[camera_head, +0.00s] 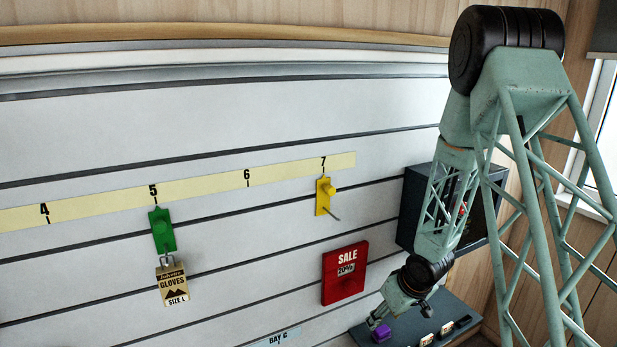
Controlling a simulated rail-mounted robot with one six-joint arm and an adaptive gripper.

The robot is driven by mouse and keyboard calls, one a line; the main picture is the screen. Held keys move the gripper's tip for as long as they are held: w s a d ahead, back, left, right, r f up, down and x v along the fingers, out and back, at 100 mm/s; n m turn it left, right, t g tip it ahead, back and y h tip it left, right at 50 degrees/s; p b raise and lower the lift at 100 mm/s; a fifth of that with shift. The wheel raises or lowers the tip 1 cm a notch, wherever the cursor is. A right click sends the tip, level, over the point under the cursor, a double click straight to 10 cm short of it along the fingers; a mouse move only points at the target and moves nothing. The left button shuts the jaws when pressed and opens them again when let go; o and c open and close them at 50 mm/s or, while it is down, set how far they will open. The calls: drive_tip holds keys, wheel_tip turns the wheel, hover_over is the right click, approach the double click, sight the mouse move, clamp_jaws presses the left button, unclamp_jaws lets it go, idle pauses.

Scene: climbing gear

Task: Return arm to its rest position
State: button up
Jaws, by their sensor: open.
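My arm comes down from the upper right on green lattice links. My gripper (377,319) is at the lower right, small in the picture, just above a dark shelf (408,339). Its jaws are open. A purple block (381,333) sits on the shelf close below the fingertips. I cannot tell whether the fingers touch it.
A slatted wall carries a yellow number strip (200,189). A green hook (162,231) holds a gloves tag (172,284); a yellow hook (323,196) hangs under 7. A red sale sign (345,273) and a dark box (412,208) are near my arm.

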drive_tip(key=s+d+r+m+h, duration=0.15)
drive_tip(key=s+r, duration=0.25)
drive_tip(key=r, duration=0.6)
drive_tip(key=s+d+r+m+h, duration=0.15)
drive_tip(key=s+r, duration=0.35)
drive_tip(key=r, duration=0.5)
drive_tip(key=s+d+r, duration=0.2)
drive_tip(key=s+r, duration=0.2)
drive_tip(key=r, duration=0.7)
drive_tip(key=s+a+r, duration=0.2)
drive_tip(key=s+r, duration=0.2)
drive_tip(key=s, duration=0.7)
drive_tip(key=s+a+r+m+y, duration=0.1)
drive_tip(key=s+a+r, duration=0.2)
drive_tip(key=s, duration=0.8)
drive_tip(key=s+a+r+m, duration=0.1)
drive_tip(key=s+a+r, duration=0.2)
drive_tip(key=s+r, duration=0.3)
drive_tip(key=shift+s+r, duration=0.35)
drive_tip(key=shift+s, duration=2.3)
drive_tip(key=shift+w, duration=0.1)
drive_tip(key=shift+c, duration=1.2)
